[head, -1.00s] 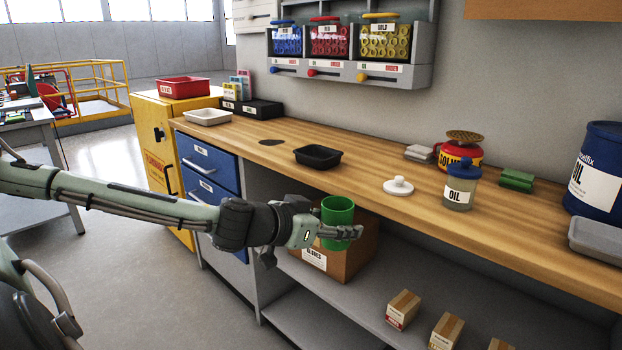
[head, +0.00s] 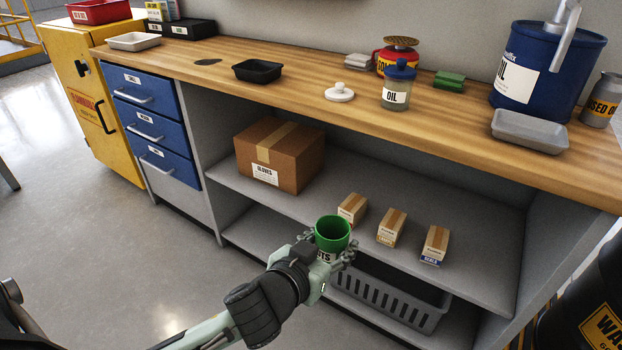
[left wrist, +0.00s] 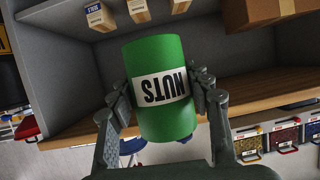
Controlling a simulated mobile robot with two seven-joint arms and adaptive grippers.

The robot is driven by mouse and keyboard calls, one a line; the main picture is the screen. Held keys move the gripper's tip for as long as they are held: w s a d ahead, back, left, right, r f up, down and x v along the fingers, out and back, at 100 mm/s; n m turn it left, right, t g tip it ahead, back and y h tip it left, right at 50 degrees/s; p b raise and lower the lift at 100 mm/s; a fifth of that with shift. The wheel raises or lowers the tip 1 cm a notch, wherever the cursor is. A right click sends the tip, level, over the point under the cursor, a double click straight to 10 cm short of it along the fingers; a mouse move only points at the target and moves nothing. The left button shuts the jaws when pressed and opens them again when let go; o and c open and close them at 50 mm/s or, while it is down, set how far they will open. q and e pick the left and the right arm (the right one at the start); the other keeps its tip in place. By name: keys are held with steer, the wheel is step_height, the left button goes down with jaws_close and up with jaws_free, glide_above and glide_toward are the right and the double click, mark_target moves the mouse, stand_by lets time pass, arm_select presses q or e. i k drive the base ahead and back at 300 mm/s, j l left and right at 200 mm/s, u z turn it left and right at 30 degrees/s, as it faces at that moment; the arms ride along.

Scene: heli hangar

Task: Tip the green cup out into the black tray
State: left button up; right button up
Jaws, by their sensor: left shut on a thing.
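The green cup (head: 333,232) is held upright by my left gripper (head: 334,255), in front of the bench and below the level of its top. In the left wrist view the cup (left wrist: 160,62) sits between the two fingers of the gripper (left wrist: 160,95), and its white label reads NUTS upside down. What is inside the cup cannot be made out. The black tray (head: 257,69) lies on the bench top, up and to the left of the cup, well apart from it. My right gripper is not in view.
On the wooden bench top (head: 300,97) stand a white lid (head: 339,92), an OIL jar (head: 397,90), a grey tray (head: 529,131) and a white tray (head: 133,41). The shelf below holds a GLOVES box (head: 280,157) and small cartons (head: 391,228). A grey basket (head: 400,300) is lower down.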

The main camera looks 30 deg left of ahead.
mark_target(259, 71)
steer(key=j, duration=1.4)
steer(key=i+j, duration=0.1)
steer(key=j, duration=1.3)
steer(key=j+z, duration=0.4)
steer(key=j, duration=0.2)
